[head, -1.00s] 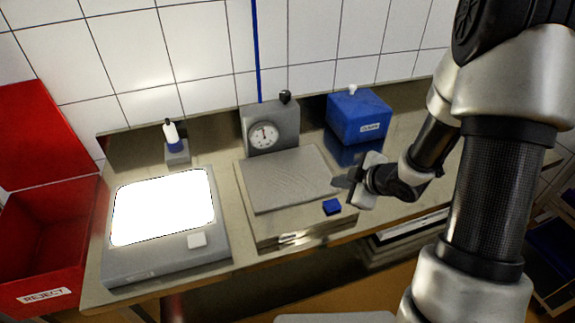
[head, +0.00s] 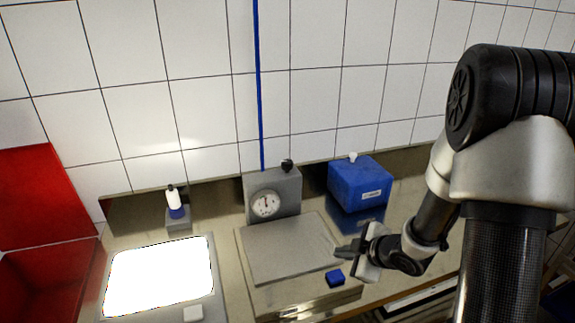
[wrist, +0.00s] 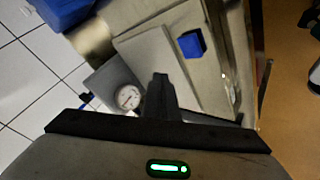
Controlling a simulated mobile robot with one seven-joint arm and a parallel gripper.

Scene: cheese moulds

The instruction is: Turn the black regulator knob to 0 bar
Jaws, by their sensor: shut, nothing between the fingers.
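The black regulator knob (head: 287,165) sits on top of the grey regulator box (head: 286,187), towards its right side. A round white pressure gauge (head: 265,204) is on the box's front; its needle reading is too small to tell. My gripper (head: 342,251) is shut and empty, to the right of the grey plate, lower and to the right of the knob, well apart from it. In the wrist view my shut fingers (wrist: 160,88) point towards the plate, with the gauge (wrist: 128,97) to their left.
A grey plate (head: 285,245) and a small blue block (head: 335,278) lie in front. A white-and-blue bottle (head: 175,203), a lit panel (head: 160,275) and a red bin (head: 45,270) are left.

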